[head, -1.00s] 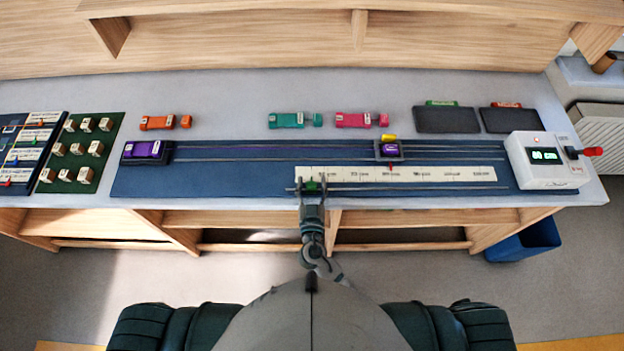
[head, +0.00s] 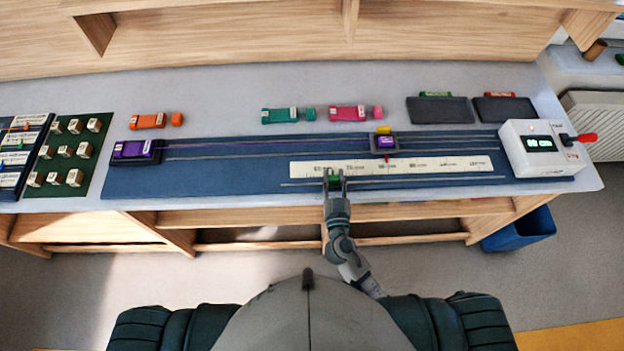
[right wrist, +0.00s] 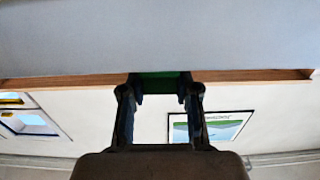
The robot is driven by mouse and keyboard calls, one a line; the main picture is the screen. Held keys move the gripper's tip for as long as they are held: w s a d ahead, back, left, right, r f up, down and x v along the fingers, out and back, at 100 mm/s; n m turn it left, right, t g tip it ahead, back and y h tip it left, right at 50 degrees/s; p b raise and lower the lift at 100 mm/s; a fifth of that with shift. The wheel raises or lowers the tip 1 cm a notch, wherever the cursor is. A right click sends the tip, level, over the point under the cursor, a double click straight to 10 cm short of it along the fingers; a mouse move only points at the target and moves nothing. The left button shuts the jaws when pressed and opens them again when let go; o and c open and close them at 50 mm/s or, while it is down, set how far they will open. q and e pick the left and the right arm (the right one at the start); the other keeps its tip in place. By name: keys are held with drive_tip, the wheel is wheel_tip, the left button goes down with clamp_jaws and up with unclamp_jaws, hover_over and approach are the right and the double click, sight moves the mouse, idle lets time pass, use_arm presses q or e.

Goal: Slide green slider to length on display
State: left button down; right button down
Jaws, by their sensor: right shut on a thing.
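The green slider (head: 335,181) sits on the thin rail along the front of the blue board, below the left part of the white ruler (head: 400,167). My right gripper (head: 334,178) is shut on it, with a finger on each side. In the right wrist view the green slider (right wrist: 160,84) shows between the two fingertips. The display (head: 538,144) is on the white box at the right end of the board; its lit green digits are too small to read. My left gripper is not in view.
A purple block (head: 386,143) with a yellow top and red pointer sits on the rear rails above the ruler. Another purple block (head: 134,150) stands at the board's left end. The front rail (head: 440,179) is clear to the right of my gripper.

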sight(390, 182)
drive_tip(key=d+b, duration=0.1)
drive_tip(key=d, duration=1.6)
drive_tip(key=shift+d, duration=0.1)
drive_tip(key=c, duration=0.8)
unclamp_jaws()
drive_tip(key=s, duration=1.2)
drive_tip(key=shift+d, duration=0.1)
